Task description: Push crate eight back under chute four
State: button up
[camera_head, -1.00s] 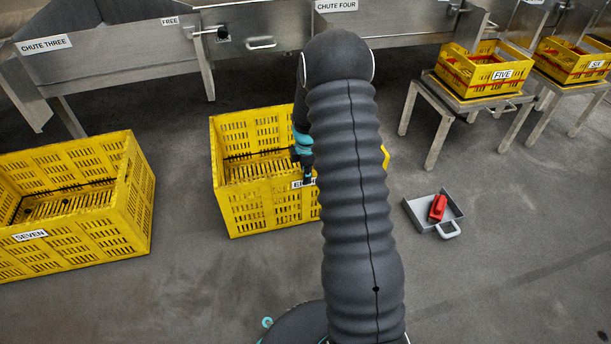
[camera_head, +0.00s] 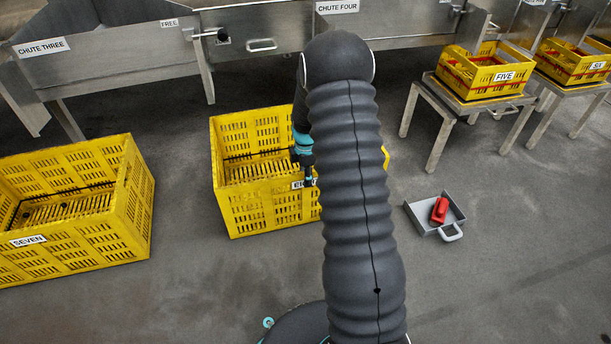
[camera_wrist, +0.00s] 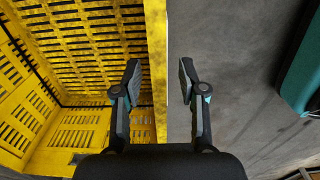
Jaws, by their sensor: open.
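Crate eight (camera_head: 262,212) is a large yellow slatted crate on the floor, in front of the chute marked four. Its label is partly covered by my gripper, and my arm hides its right part. Chute four (camera_head: 345,30) is a steel trough behind the crate, with its label at the top. My gripper (camera_head: 308,183) is at the crate's near wall. In the wrist view my open gripper (camera_wrist: 160,80) has one finger over the crate's inside and the other over the floor outside. The yellow wall (camera_wrist: 157,50) shows between the fingers; I cannot tell whether they touch it.
Yellow crate seven (camera_head: 75,235) stands on the floor at left. A grey scoop (camera_head: 424,222) with a red object (camera_head: 439,209) lies on the floor at right. Crates five (camera_head: 480,88) and six (camera_head: 570,72) rest on steel stands. Floor between crates seven and eight is clear.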

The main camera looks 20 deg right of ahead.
notch_tip(320, 180, up, 12)
dwell(0.5)
jog(key=shift+f, duration=0.1)
jog(key=s+a+r+m+t+p, duration=0.2)
jog(key=s+a+r+m, duration=0.3)
jog(key=s+r, duration=0.4)
jog(key=s+a+r+m+t+p, duration=0.1)
jog(key=s+a+r+m+p, duration=0.2)
jog(key=s+r, duration=0.7)
jog(key=s+a+r+m+t+p, duration=0.2)
jog(key=s+a+r+m, duration=0.5)
jog(key=s, duration=0.5)
notch_tip(320, 180, up, 3)
jog(key=shift+s+a+f+m+t+p, duration=0.2)
jog(key=shift+s+m+t+p, duration=0.2)
jog(key=shift+m, duration=0.2)
